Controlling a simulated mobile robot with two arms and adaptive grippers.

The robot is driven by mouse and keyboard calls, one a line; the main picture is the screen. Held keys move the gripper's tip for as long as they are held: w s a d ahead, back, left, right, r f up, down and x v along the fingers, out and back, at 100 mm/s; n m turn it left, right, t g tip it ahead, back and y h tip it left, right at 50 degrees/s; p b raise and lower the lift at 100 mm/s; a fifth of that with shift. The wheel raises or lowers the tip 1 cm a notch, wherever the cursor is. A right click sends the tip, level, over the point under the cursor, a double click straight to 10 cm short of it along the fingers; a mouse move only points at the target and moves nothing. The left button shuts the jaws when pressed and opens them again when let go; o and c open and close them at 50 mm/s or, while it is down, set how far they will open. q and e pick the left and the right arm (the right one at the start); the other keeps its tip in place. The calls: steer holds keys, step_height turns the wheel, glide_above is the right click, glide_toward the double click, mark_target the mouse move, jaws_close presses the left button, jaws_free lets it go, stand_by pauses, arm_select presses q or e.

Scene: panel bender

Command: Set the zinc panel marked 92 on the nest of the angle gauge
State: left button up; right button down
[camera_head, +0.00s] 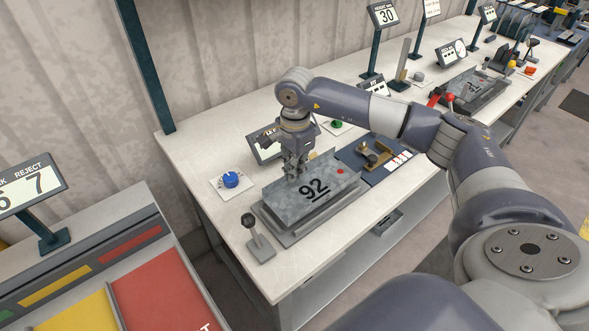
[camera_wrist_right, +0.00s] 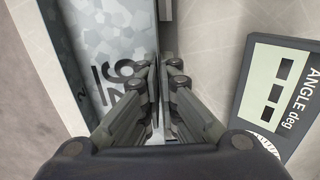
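The zinc panel marked 92 (camera_head: 330,192) is a mottled grey sheet with a raised edge, lying roughly level over the grey nest of the angle gauge (camera_head: 283,234). Whether it rests fully on the nest or hangs just above it, I cannot tell. My right gripper (camera_head: 297,174) is at the panel's far edge. In the right wrist view its fingers (camera_wrist_right: 158,68) are close together on the raised edge of the panel (camera_wrist_right: 105,40). The gauge's "ANGLE deg" display (camera_wrist_right: 278,90) is beside the gripper. My left gripper is in neither view.
A lever with a black knob (camera_head: 257,240) stands at the nest's near left corner. A blue knob (camera_head: 231,179) is to the left. A blue mat with a brass-coloured device (camera_head: 374,153) lies to the right. Red and yellow reject bins (camera_head: 165,295) are at lower left.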

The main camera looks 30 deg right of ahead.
steer(key=shift+f+b, duration=1.05)
steer(key=shift+f, duration=0.25)
steer(key=c, duration=1.7)
jaws_free()
step_height(320, 180, up, 12)
steer(key=shift+s+r, duration=0.1)
